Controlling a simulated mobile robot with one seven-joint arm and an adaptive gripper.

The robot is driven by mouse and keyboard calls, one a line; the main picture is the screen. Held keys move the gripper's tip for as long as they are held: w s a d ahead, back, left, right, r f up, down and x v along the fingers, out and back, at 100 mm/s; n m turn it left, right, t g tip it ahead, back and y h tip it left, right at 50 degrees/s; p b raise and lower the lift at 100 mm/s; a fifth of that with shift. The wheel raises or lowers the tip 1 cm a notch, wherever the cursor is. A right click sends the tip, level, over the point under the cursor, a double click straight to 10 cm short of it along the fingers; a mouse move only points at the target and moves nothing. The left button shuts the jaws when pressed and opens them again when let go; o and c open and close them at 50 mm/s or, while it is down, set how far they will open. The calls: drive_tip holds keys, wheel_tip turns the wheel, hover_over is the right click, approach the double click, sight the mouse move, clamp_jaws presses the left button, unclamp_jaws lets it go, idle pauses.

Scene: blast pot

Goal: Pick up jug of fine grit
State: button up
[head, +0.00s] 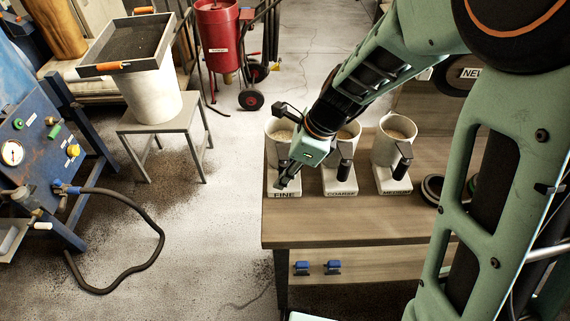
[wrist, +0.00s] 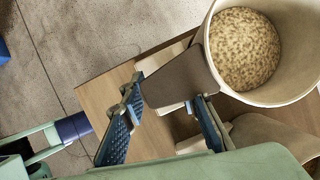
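The jug of fine grit (head: 281,127) is a pale jug with a dark handle, behind the "FINE" label (head: 284,195) on the wooden bench. In the wrist view the jug (wrist: 290,88) shows speckled tan grit inside, at upper right. Its dark brown handle (wrist: 180,78) points toward my gripper. My gripper (head: 289,172) is at the front of this jug and hides part of it. In the wrist view my gripper (wrist: 167,100) has its two blue-padded fingers apart, with the handle's outer end between their tips. Whether the pads touch the handle is unclear.
The coarse jug (head: 349,131) and a third jug (head: 393,142) stand to the right on white bases. The bench (head: 340,220) has bare wood in front. A stool with a white bucket (head: 153,92) and a blue machine (head: 40,150) with a hose stand left. Floor lies between.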

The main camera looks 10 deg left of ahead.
drive_tip(key=shift+c, duration=0.2)
clamp_jaws()
drive_tip(key=shift+r, duration=0.3)
